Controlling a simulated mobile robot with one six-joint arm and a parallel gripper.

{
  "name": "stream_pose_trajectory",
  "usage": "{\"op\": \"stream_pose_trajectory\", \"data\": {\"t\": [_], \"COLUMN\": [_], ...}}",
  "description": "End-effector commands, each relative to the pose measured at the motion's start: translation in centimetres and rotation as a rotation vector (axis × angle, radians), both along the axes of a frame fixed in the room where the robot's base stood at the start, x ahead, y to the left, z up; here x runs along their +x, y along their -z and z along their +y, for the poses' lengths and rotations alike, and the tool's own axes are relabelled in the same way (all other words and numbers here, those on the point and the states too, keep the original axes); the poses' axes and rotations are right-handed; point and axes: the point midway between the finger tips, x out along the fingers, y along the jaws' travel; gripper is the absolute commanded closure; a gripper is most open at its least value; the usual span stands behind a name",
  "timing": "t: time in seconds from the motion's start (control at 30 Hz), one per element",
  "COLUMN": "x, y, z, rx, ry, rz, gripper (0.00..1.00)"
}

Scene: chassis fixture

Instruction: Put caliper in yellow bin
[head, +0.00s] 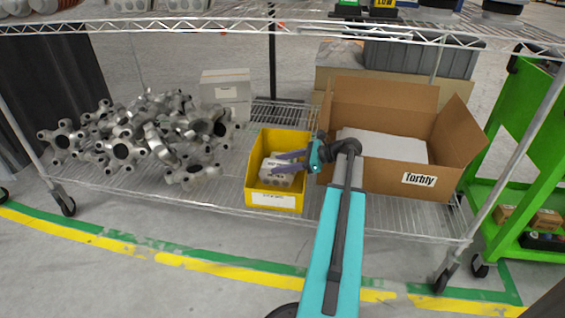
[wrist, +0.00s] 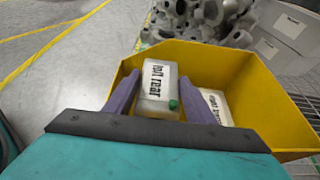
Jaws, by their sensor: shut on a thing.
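The yellow bin (head: 259,188) stands on the wire shelf, left of the cardboard box, with a white label on its front. In the wrist view the yellow bin (wrist: 262,112) surrounds the fingers from behind and right. My gripper (wrist: 160,77) is shut on a pale grey block-shaped caliper (wrist: 157,88) with black lettering, perhaps "left rear". The purple fingers are on either side of it. The held caliper is at or inside the bin's opening; whether it touches the bottom cannot be told. A second pale labelled part (wrist: 217,105) lies in the bin, partly hidden by the right finger.
A heap of grey metal castings (head: 150,135) fills the shelf's left side. An open cardboard box (head: 385,178) stands close right of the bin, and grey boxes (head: 226,93) stand behind left. A green cart (head: 515,160) is at the right. A wire shelf (head: 200,28) runs overhead.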

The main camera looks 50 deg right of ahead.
Motion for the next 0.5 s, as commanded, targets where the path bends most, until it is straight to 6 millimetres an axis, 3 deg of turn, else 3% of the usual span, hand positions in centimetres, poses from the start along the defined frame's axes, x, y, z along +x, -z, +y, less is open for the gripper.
{"op": "stream_pose_trajectory", "data": {"t": [0.5], "x": [0.02], "y": [0.21], "z": [-0.05], "rx": [0.001], "ry": [0.001], "rz": [-0.005], "gripper": [1.0]}}
